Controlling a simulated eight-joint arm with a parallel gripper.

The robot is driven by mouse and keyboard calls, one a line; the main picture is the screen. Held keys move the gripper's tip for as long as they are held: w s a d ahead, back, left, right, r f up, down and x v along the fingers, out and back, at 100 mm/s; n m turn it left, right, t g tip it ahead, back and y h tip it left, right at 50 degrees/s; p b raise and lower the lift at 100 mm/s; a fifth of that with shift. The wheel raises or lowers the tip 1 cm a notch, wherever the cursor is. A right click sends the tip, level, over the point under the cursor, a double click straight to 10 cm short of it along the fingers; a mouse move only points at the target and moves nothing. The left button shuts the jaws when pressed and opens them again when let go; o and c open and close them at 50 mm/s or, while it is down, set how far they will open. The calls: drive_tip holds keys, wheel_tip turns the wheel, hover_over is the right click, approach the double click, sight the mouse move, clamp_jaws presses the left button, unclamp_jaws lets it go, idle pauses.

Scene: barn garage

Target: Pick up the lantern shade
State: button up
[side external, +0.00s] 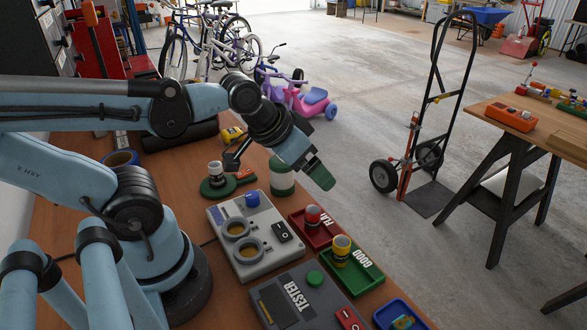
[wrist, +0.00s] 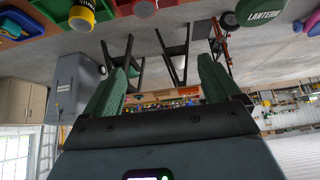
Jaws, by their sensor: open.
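A squat green-and-white cylinder (side external: 282,176) stands on the bench beyond the tester parts. A dark green round part labelled LANTERN (wrist: 262,13) shows at the top of the wrist view, cut by the frame edge. They look like the same item, but I cannot tell which part is the shade. My gripper (side external: 321,178) hangs above the bench, just right of the cylinder in the side view and apart from it. In the wrist view my gripper (wrist: 165,64) has its green fingers spread, with nothing between them.
A red tray (side external: 296,222) and a green GOOD tray (side external: 371,277) hold small capped items. A grey unit with two round wells (side external: 245,265) and a TESTER box (side external: 270,290) stand nearer. A green round base (side external: 218,190) holds a small white cylinder. A hand truck (side external: 409,135) stands on the floor.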

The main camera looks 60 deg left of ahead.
drive_tip(key=n+g, duration=0.4)
drive_tip(key=g, duration=0.3)
approach(283, 173)
drive_tip(key=shift+w+a+f, duration=0.2)
drive_tip(key=shift+w+a, duration=0.8)
drive_tip(key=shift+a, duration=0.2)
drive_tip(key=shift+n, duration=0.3)
drive_tip(key=shift+a+f, duration=0.15)
drive_tip(key=shift+f, duration=2.85)
drive_tip(key=shift+a+f, duration=0.1)
drive_tip(key=shift+f, duration=2.95)
drive_tip(key=shift+c, duration=0.4)
drive_tip(key=c, duration=1)
